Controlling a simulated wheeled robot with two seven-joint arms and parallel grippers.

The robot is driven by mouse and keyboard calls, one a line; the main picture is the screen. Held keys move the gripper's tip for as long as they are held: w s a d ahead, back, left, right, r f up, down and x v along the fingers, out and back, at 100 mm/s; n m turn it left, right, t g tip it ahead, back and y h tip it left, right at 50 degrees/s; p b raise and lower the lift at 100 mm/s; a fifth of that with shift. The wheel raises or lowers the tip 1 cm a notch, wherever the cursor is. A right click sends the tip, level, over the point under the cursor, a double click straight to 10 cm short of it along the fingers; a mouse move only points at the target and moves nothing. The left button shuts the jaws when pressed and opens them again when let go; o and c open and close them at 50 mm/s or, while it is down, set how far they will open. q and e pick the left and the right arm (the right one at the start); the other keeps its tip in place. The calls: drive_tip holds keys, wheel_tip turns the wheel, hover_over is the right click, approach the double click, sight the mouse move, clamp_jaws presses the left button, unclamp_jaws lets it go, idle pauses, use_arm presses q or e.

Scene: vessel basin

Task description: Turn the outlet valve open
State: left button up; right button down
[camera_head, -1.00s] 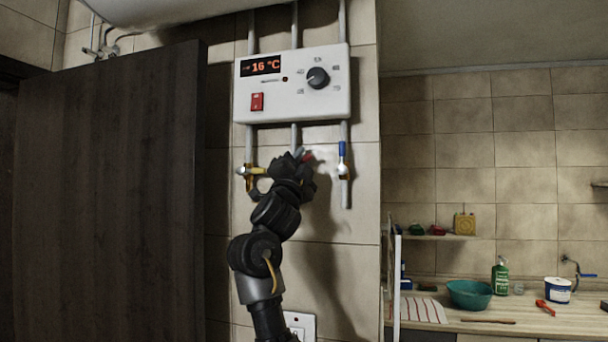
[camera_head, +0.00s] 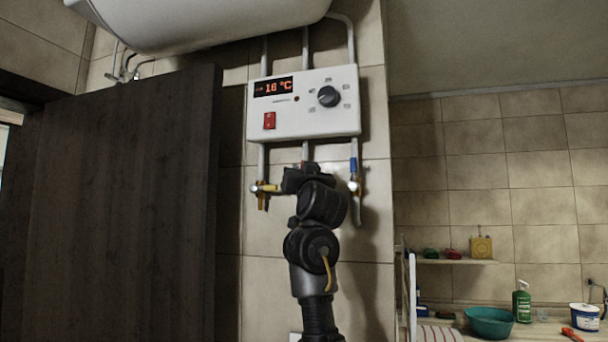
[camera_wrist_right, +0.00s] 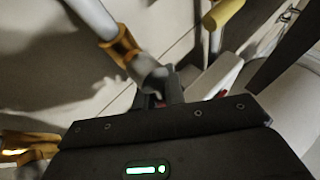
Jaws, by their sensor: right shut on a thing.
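Three grey pipes run down from the white heater box (camera_head: 315,122) on the tiled wall. The left pipe has a brass valve with a yellow handle (camera_head: 268,188) pointing sideways. The right pipe has a valve with a blue handle (camera_head: 353,165) standing upright. My right gripper (camera_head: 298,174) is at the middle pipe, between these two valves, and covers most of the valve there. In the right wrist view its fingers (camera_wrist_right: 165,88) are shut around a small part with a red bit showing, beside a brass fitting (camera_wrist_right: 121,46). Which valve is the outlet is not marked.
A white tank (camera_head: 200,22) hangs above the box. A dark door panel (camera_head: 120,210) stands on the left. At the right are a shelf (camera_head: 455,262) and a counter with a green bowl (camera_head: 490,321). The wall below the valves is free apart from my arm.

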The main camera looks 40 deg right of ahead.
drive_tip(key=shift+w+a+f+n+y, duration=0.1)
drive_tip(key=shift+w+n+y, duration=0.1)
drive_tip(key=shift+n+y, duration=0.5)
drive_tip(key=shift+n, duration=0.4)
drive_tip(key=c, duration=1.5)
unclamp_jaws()
drive_tip(key=shift+w, duration=0.1)
